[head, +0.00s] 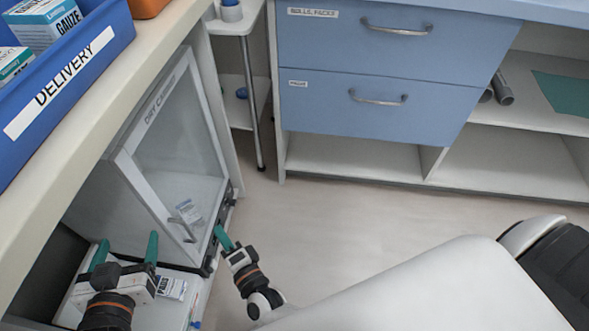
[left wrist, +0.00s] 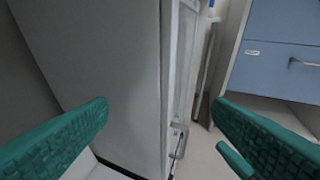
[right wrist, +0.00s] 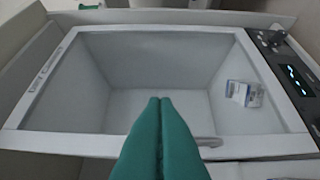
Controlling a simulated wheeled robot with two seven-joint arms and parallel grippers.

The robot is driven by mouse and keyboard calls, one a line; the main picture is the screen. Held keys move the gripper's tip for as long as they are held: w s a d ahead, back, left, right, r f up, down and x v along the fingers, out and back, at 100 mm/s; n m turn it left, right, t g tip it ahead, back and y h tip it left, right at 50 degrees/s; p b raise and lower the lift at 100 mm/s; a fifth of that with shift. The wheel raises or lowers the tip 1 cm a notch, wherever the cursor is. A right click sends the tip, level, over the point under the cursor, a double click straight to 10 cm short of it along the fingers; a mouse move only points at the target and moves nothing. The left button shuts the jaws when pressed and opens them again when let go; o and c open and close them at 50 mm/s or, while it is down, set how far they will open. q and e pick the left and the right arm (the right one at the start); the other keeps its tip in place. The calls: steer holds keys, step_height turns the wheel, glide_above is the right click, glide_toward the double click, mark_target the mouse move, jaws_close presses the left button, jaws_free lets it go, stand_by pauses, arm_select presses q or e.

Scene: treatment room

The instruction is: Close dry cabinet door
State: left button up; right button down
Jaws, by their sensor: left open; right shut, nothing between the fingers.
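The dry cabinet stands under the counter at left, with a white-framed clear door (head: 125,165) and a bar handle (head: 182,229). The door looks flush or nearly flush with the front; I cannot tell whether a small gap remains. In the right wrist view the door frame (right wrist: 50,75) fills the picture, with the handle (right wrist: 207,142) low. The left wrist view shows the cabinet side (left wrist: 100,65) and handle (left wrist: 179,137). My left gripper (head: 125,250) is open beside the cabinet's near side. My right gripper (head: 220,232) is shut and empty, in front of the door near the handle.
A small box (head: 187,211) shows through the door. A dark control panel (head: 212,245) runs along the cabinet's front edge. A pads box (head: 171,286) lies on the white surface below. A blue delivery bin (head: 75,75) sits on the counter. Blue drawers (head: 385,60) stand across open floor.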

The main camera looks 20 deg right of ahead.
arm_select(q)
steer(key=s+a+f+g+y+p, duration=0.1)
steer(key=s+a+f+g+p, duration=0.1)
steer(key=s+f+g, duration=0.3)
steer(key=shift+a+f, duration=0.15)
steer(key=shift+f, duration=0.2)
arm_select(e)
steer(key=s+d, duration=0.2)
steer(key=s, duration=0.9)
steer(key=shift+s+d, duration=0.15)
steer(key=shift+s, duration=0.25)
arm_select(q)
steer(key=shift+s, duration=0.15)
arm_select(e)
steer(key=shift+s+f, duration=0.1)
